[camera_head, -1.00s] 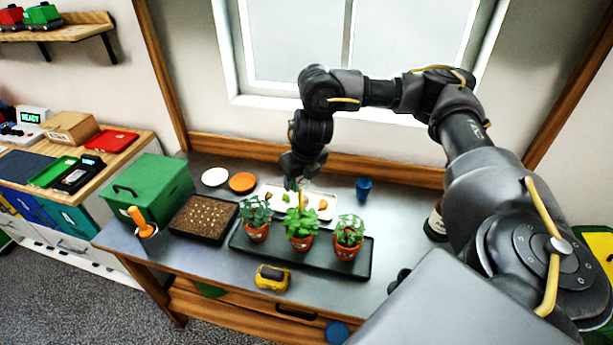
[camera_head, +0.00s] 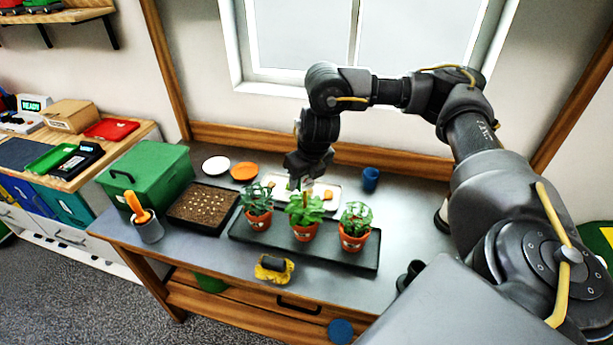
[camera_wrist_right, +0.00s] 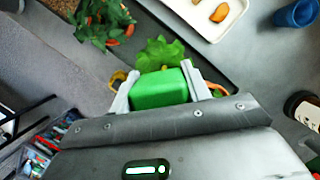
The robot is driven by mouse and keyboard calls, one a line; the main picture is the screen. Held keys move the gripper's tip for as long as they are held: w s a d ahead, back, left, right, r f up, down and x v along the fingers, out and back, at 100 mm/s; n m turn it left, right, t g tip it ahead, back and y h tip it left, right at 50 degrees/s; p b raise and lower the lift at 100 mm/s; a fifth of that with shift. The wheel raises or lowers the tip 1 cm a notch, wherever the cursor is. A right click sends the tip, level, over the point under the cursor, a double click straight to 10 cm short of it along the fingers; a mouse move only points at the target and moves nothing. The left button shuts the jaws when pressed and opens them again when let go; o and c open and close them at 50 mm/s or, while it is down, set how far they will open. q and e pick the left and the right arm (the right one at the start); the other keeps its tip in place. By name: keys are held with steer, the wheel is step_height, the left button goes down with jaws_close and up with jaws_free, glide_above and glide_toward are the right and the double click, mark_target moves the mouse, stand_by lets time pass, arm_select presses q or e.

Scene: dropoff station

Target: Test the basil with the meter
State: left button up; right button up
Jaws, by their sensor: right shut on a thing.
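Three potted plants stand in a row on a dark tray (camera_head: 345,262). The middle one (camera_head: 304,208) has broad bright-green leaves and looks like the basil; I cannot read the pot labels. My right gripper (camera_head: 298,180) is right above and behind this middle plant, pointing down. In the right wrist view, the gripper (camera_wrist_right: 158,95) is shut on a green block (camera_wrist_right: 160,88), which looks like the meter's body. Bright leaves (camera_wrist_right: 158,52) show just beyond the block. The meter's lower end is hidden, so I cannot tell whether it touches soil. My left gripper is not in view.
The left plant (camera_head: 257,198) and right plant (camera_head: 355,220) stand close on either side. A white tray (camera_head: 331,189) and blue cup (camera_head: 370,179) are behind. A seed tray (camera_head: 184,217), green box (camera_head: 150,178) and yellow-black object (camera_head: 273,268) are also on the table.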

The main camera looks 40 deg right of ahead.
mark_target(304, 193)
steer(key=shift+a, duration=0.1)
steer(key=shift+p, duration=0.55)
stand_by(0.6)
steer(key=shift+f, duration=0.3)
stand_by(0.4)
steer(key=shift+f+b, duration=0.3)
steer(key=shift+b, duration=0.05)
steer(key=shift+f, duration=0.35)
steer(key=shift+f+b, duration=0.3)
steer(key=shift+f, duration=0.35)
stand_by(0.6)
steer(key=shift+f+b, duration=0.25)
steer(key=shift+b, duration=0.1)
steer(key=shift+f+b, duration=0.4)
steer(key=shift+f, duration=0.3)
stand_by(0.7)
